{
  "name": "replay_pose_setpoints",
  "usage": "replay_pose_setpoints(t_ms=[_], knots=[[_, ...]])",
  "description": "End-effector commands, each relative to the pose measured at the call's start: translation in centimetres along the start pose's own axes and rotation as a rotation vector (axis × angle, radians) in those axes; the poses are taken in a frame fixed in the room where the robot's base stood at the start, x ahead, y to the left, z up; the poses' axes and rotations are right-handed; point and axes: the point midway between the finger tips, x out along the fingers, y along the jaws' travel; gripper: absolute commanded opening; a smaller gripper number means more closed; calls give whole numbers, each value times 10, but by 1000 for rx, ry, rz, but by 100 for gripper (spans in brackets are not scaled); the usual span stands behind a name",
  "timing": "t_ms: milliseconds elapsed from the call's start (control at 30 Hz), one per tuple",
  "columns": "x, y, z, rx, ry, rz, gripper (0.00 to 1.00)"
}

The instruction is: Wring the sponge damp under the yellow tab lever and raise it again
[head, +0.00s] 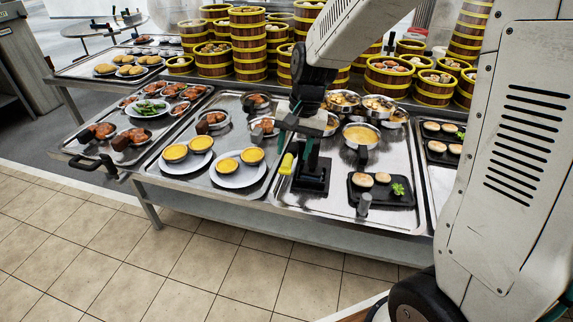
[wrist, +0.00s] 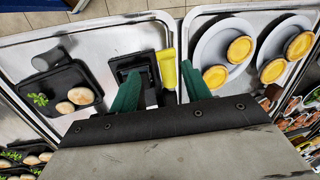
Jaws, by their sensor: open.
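The yellow tab lever (head: 287,164) sticks up at the left side of a black press-like stand (head: 312,183) on the steel counter. My gripper (head: 294,150) is open just above and beside the yellow tab, its green fingers apart. In the wrist view the yellow tab (wrist: 167,68) shows between the two fingertips of my gripper (wrist: 160,70), with the black stand (wrist: 122,62) to its left, partly covered by the left finger. Whether the fingers touch the tab I cannot tell. I cannot make out the sponge; the inside of the stand is dark and partly hidden.
White plates with yellow tarts (head: 238,170) lie left of the stand. A black tray with buns and a green garnish (head: 382,201) lies right of it. Metal bowls (head: 361,146) stand close behind. Tall steamer stacks (head: 247,45) line the back.

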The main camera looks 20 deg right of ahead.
Motion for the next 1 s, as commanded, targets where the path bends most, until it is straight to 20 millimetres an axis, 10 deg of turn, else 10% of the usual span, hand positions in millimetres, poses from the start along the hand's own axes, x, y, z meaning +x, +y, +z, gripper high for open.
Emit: replay_pose_setpoints(t_ms=[600,1000], knots=[[66,-8,-13,61,45,-29,48],[72,-8,-13,60,47,-29,39]])
